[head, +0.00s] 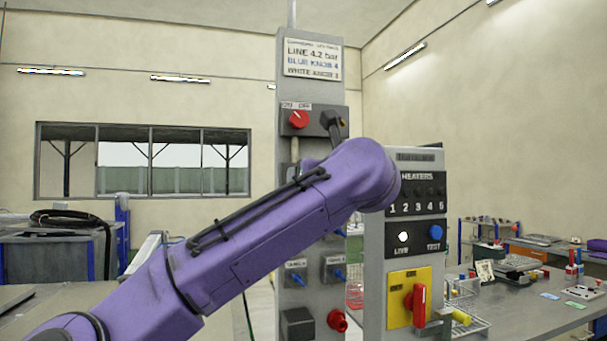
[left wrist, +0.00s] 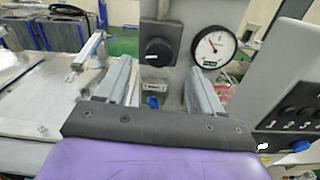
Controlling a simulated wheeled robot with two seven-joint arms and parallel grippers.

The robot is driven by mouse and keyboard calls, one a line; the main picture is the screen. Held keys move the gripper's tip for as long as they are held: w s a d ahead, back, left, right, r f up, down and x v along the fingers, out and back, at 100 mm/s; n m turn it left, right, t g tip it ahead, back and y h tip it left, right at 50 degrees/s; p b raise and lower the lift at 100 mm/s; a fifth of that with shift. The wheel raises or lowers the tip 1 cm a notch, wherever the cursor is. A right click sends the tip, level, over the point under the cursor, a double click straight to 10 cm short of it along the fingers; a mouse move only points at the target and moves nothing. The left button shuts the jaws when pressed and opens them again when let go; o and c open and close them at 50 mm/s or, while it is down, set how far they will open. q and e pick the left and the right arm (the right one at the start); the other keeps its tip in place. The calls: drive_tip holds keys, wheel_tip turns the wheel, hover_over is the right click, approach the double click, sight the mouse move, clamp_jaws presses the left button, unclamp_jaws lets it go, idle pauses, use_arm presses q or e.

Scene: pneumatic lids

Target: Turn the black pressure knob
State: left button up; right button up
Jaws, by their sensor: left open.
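In the left wrist view, the black pressure knob (left wrist: 158,52) is a round dark knob on a grey panel, with a white dial gauge (left wrist: 213,47) to its right. My left gripper (left wrist: 156,74) is open, its two grey fingers apart and pointing toward the panel. The knob appears beyond the fingertips, within the gap between them; contact cannot be told, but nothing is gripped. In the head view, my purple left arm crosses in front of the grey post (head: 324,75) and hides the knob, the gauge and the gripper. My right gripper is in neither view.
The post carries a red rotary switch (head: 299,119) above my arm and blue valve handles (head: 297,279) below it. A heater cabinet (head: 372,250) with a red handle (head: 419,305) stands close on the right. A workbench (head: 530,305) with small items lies farther right.

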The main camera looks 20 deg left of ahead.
use_arm(q)
drive_tip(key=p+x, duration=0.2)
drive_tip(key=x, duration=0.4)
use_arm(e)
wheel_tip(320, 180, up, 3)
use_arm(q)
drive_tip(key=shift+s, duration=0.1)
drive_tip(key=c, duration=1.1)
drive_tip(key=shift+o, duration=0.2)
drive_tip(key=shift+r+m, duration=0.1)
drive_tip(key=shift+m, duration=0.2)
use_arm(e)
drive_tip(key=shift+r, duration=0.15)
